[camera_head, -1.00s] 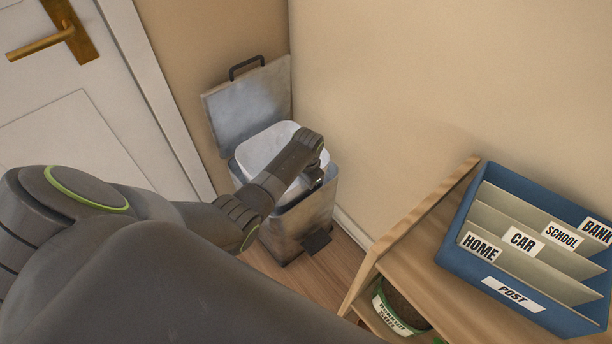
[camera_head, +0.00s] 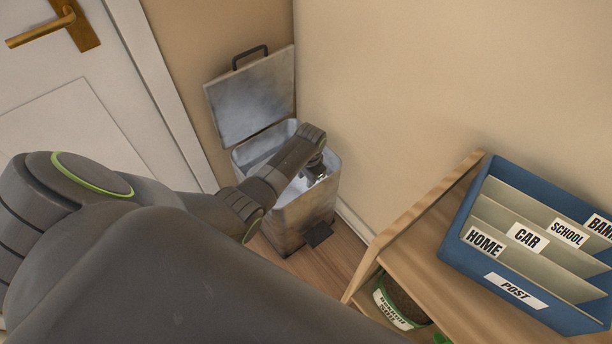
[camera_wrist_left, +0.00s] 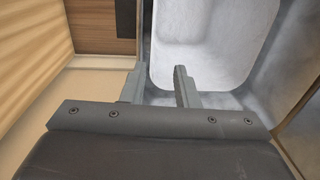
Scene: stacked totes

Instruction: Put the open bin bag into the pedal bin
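The pedal bin (camera_head: 305,218) is a worn metal box in the corner, with its lid (camera_head: 252,97) raised against the wall. The white bin bag (camera_wrist_left: 205,45) shows in the left wrist view as a pale, rounded, open shape down inside the bin; its lower part is hard to make out. My left gripper (camera_head: 318,178) is over the bin's mouth, near its right side. In the left wrist view the left gripper's fingers (camera_wrist_left: 159,88) are apart with a clear gap, and the bag lies beyond them. My right gripper is not in view.
A wooden shelf unit (camera_head: 420,245) stands right of the bin, with a blue post sorter (camera_head: 455,240) on top and a green-labelled container (camera_head: 395,305) below. A white door (camera_head: 80,120) is at the left. A small strip of wooden floor is clear.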

